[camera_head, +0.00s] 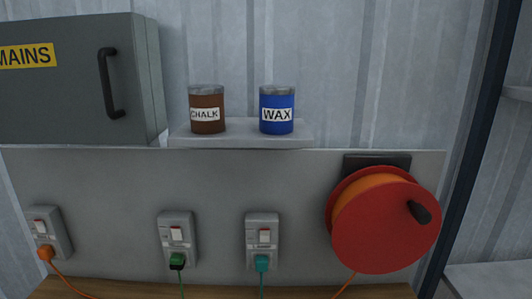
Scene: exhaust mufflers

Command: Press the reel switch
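Three grey wall switches with sockets are on the grey panel (110,180). The left switch (48,229) has an orange plug (45,253) with an orange cord. The middle switch (178,235) has a green plug (177,261) with a green cord. The right switch (262,235) has a teal plug (262,263) with a teal cord. A red reel (385,225) wound with orange cord hangs at the right, and an orange cord runs down from it. Where the cords lead is cut off by the bottom edge. Neither gripper is in view.
A grey box labelled MAINS (70,95) with a black handle is at the upper left. A small shelf (240,140) holds a brown CHALK tin (207,112) and a blue WAX tin (277,112). A wooden surface (220,291) runs along the bottom. A dark post (482,140) stands right.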

